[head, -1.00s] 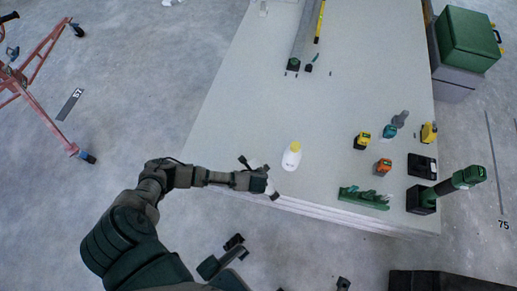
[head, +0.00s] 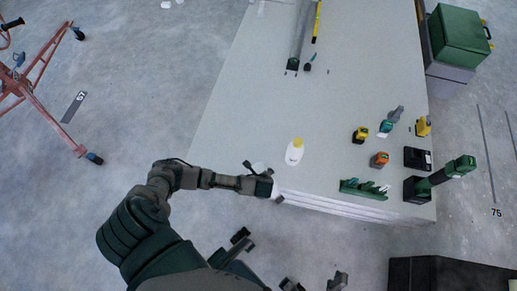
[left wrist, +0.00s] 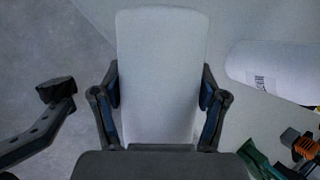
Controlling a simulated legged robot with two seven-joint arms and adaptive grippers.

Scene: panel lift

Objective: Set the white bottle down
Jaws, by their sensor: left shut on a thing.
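My left gripper (head: 262,182) is at the near edge of the pale panel stack (head: 330,110). It is shut on a white bottle (left wrist: 162,72), which fills the space between its two fingers in the left wrist view. In the head view only a small white part of this bottle (head: 259,168) shows beside the fingers. I cannot tell whether its base touches the panel. A second white bottle (head: 295,152) with a yellow cap stands on the panel, right of the gripper. It also shows with a label in the left wrist view (left wrist: 275,72).
Several power tools (head: 380,160), a green rack (head: 363,188) and a black-and-green tool (head: 440,178) occupy the panel's right side. A long rail (head: 301,40) lies at the far side. The panel's middle is clear. Dark parts at the bottom cannot be clearly identified.

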